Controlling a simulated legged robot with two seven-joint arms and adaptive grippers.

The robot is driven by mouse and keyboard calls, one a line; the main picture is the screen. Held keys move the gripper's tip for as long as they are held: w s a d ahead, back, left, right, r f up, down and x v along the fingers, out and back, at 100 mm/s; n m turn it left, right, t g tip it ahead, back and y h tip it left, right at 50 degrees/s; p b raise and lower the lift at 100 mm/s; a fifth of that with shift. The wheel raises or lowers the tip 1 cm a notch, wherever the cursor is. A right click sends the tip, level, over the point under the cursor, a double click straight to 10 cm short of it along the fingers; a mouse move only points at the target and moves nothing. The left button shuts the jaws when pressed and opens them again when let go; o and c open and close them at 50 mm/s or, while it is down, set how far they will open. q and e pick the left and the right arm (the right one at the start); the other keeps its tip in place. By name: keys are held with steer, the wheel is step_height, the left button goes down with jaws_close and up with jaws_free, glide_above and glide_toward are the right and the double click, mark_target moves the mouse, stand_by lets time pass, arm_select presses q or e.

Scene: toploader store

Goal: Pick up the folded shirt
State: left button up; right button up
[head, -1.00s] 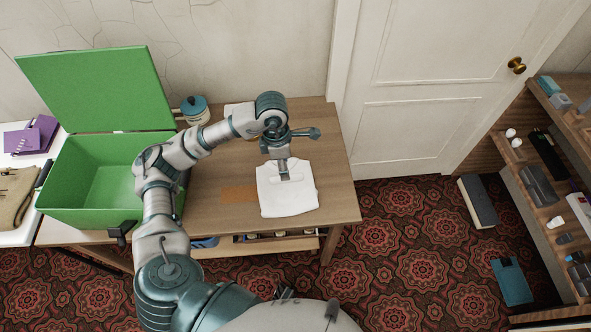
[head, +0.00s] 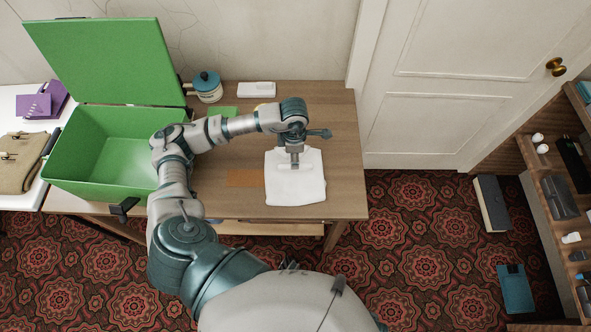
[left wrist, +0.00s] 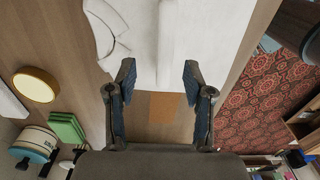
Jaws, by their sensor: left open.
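The folded white shirt (head: 296,186) lies flat on the right part of the wooden table. In the left wrist view the shirt (left wrist: 205,35) spans the top middle, its collar showing at the left. My left gripper (head: 295,166) is over the shirt's far part, pointing down. The left wrist view shows its two fingers (left wrist: 158,74) spread apart at the shirt's edge, with nothing held between them. I cannot tell whether the fingertips touch the cloth. My right gripper is not in view.
An open green box (head: 105,185) stands at the table's left. A lidded jar (head: 208,88) and a small white box (head: 257,89) stand at the back. An orange-brown patch (head: 245,178) lies left of the shirt. The wooden table (head: 340,150) is bare to the right.

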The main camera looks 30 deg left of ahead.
mark_target(284, 187)
arm_select(q)
steer(key=shift+s+a+f, duration=0.1)
steer(key=shift+f, duration=0.2)
steer(key=f, duration=0.4)
steer(key=shift+d+f, duration=0.25)
steer(key=shift+d, duration=0.25)
steer(key=shift+s, duration=0.1)
steer(key=c, duration=0.6)
steer(key=shift+a, duration=0.2)
jaws_close()
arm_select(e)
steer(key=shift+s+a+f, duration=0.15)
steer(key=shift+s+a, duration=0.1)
